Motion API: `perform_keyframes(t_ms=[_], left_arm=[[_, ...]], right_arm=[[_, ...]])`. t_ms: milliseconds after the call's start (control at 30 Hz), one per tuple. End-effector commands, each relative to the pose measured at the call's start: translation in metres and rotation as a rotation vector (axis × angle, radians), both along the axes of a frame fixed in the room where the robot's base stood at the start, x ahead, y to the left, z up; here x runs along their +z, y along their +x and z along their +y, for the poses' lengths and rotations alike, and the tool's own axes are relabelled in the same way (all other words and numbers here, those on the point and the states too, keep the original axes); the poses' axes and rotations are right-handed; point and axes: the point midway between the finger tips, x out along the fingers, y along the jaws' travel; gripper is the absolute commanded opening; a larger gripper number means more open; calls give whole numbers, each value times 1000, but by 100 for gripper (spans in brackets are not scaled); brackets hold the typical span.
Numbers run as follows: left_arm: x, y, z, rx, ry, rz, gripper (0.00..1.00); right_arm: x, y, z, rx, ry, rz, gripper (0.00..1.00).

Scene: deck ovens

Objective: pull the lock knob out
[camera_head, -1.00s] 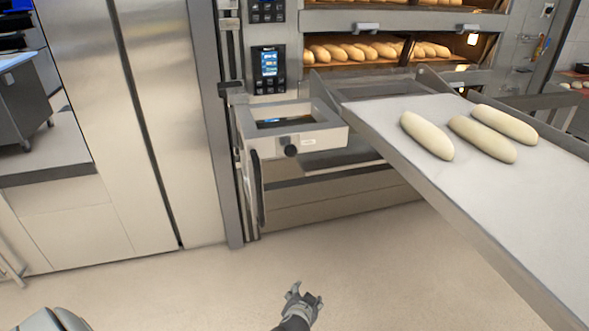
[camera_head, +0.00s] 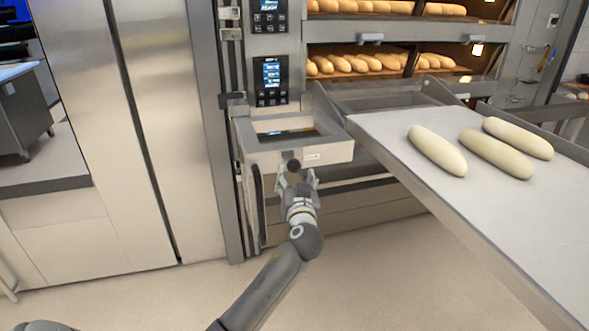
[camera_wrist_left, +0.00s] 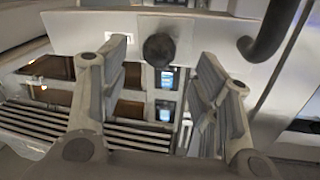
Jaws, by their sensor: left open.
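The lock knob (camera_head: 294,165) is a small round black knob on the front face of a light grey frame (camera_head: 330,149) beside the oven. In the left wrist view the knob (camera_wrist_left: 159,49) sits near the top middle, between and beyond the two fingers. My left gripper (camera_head: 297,180) is open just below and in front of the knob, with one finger on each side. In the left wrist view the open left gripper (camera_wrist_left: 160,85) has nothing between its fingers, and they look apart from the knob. My right gripper is not in view.
A loading board (camera_head: 400,150) with several pale dough loaves extends to the right of the frame. Deck ovens with loaves (camera_head: 365,62) and a control panel (camera_head: 271,78) stand behind. Steel cabinets (camera_head: 140,130) are on the left. The floor (camera_head: 390,265) in front is clear.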

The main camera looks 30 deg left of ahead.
Motion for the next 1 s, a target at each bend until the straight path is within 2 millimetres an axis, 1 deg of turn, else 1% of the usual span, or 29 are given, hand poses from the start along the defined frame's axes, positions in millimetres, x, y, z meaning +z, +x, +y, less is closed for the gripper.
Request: perform_keyframes(t_ms=[33,100,300,500,767,1000], left_arm=[[2,7,5,-1,3,1,57],[2,15,12,0,2,1,57],[0,31,24,-1,1,1,57],[0,38,29,-2,1,1,57],[-1,38,29,-2,0,2,57],[-1,38,29,-2,0,2,27]], right_arm=[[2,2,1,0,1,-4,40],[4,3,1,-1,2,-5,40],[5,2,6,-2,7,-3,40],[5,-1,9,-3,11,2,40],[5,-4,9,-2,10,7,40],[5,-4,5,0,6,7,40]])
